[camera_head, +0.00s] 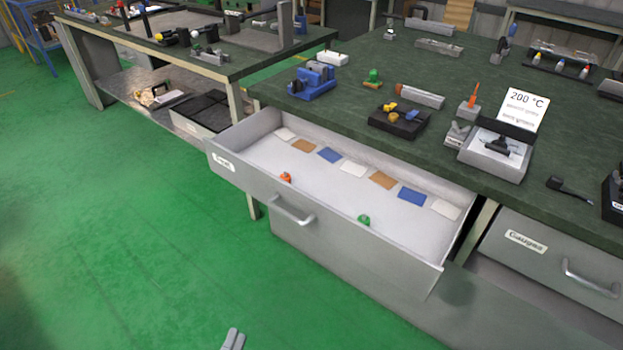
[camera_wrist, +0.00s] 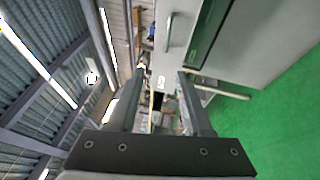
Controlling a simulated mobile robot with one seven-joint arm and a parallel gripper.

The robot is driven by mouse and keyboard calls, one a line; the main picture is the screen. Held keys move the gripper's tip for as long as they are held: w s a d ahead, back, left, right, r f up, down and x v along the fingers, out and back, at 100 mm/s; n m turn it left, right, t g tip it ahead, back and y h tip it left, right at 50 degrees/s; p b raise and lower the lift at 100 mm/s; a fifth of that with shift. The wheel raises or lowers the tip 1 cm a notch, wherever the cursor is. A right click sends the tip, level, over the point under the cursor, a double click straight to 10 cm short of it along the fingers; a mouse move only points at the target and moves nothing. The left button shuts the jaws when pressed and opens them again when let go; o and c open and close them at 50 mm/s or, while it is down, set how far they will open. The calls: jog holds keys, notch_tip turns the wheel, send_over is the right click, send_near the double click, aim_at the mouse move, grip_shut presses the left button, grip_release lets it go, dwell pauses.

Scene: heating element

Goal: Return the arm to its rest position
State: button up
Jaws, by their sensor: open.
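My gripper (camera_head: 233,340) shows at the bottom edge of the head view, over the green floor and apart from the workbench. In the wrist view my gripper (camera_wrist: 158,100) has its two fingers spread, with nothing between them. That view is turned on its side, with the ceiling at left and the floor at right. The rest of my arm is not visible in the head view.
An open drawer (camera_head: 330,225) juts out from the green-topped workbench (camera_head: 350,90), holding several coloured cards, an orange piece (camera_head: 286,177) and a green piece (camera_head: 364,220). A closed drawer (camera_head: 555,255) is at right. The floor (camera_head: 110,230) at left is clear.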

jog(key=w+d+r+m+g, duration=0.4)
jog(key=d+r+m+g, duration=0.3)
jog(key=d+r+g, duration=0.35)
jog(key=w+d+r+m+g, duration=0.3)
jog(key=d+r+m+g, duration=0.3)
jog(key=d+r+g, duration=0.5)
jog(key=s+d+r+m+t+y, duration=0.3)
jog(key=d+r+t+y, duration=0.3)
jog(key=d+r+t, duration=0.3)
notch_tip(320, 180, up, 15)
jog(key=a+g+p, duration=0.1)
jog(key=p, duration=1.3)
jog(key=shift+a+p, duration=0.25)
jog(key=shift+p, duration=0.1)
jog(key=shift+w+d, duration=0.1)
jog(key=shift+d, duration=0.05)
